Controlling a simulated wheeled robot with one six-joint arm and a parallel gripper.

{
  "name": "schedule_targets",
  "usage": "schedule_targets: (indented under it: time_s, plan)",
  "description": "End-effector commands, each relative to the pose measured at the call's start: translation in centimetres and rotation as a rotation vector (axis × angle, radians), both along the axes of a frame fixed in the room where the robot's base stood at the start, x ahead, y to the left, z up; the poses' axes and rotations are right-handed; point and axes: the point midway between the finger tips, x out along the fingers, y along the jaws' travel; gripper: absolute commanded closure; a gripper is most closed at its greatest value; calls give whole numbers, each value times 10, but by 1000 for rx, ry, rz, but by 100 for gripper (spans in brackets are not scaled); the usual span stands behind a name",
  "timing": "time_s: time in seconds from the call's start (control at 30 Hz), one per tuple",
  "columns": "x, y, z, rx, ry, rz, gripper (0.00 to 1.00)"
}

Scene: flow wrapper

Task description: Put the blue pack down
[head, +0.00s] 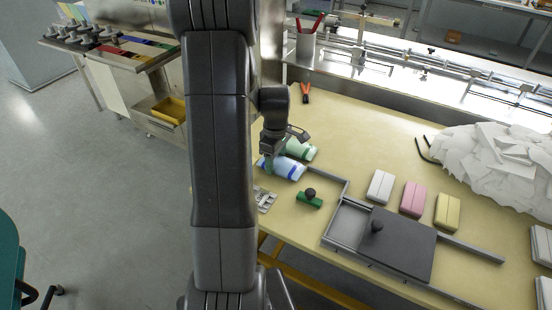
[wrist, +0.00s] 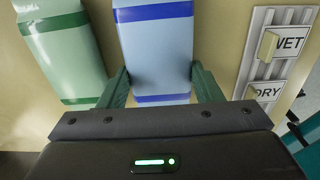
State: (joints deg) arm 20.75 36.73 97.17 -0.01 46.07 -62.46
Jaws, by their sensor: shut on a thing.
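The blue pack (wrist: 156,55) is pale blue with darker blue bands. My gripper (wrist: 160,88) is shut on it, with one green finger against each long side in the wrist view. In the head view the blue pack (head: 286,168) is at or just above the tan table; I cannot tell whether it touches. My gripper (head: 270,158) is at its left end there. A green pack (wrist: 64,50) lies beside it, to its left in the wrist view and behind it in the head view (head: 303,148).
A WET/DRY label plate (wrist: 275,55) with a slider is close by on the right in the wrist view. A green block with a black knob (head: 309,198), a grey sliding plate (head: 400,245), white, pink and yellow packs (head: 413,198) and a white crumpled heap (head: 500,165) are further right.

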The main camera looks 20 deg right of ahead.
Motion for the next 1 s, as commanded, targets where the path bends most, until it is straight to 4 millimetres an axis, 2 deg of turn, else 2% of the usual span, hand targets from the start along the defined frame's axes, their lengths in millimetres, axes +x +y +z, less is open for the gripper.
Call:
schedule_targets:
  time_s: [0.1,0.13,0.23,0.53,0.67,1.0]
  plan:
    - [0,0,-4,0,0,0,62]
    - [0,0,-4,0,0,0,39]
    - [0,0,-2,0,0,0,20]
    - [0,0,-1,0,0,0,19]
    - [1,0,8,-1,-2,0,19]
    - [1,0,79,-2,-5,0,19]
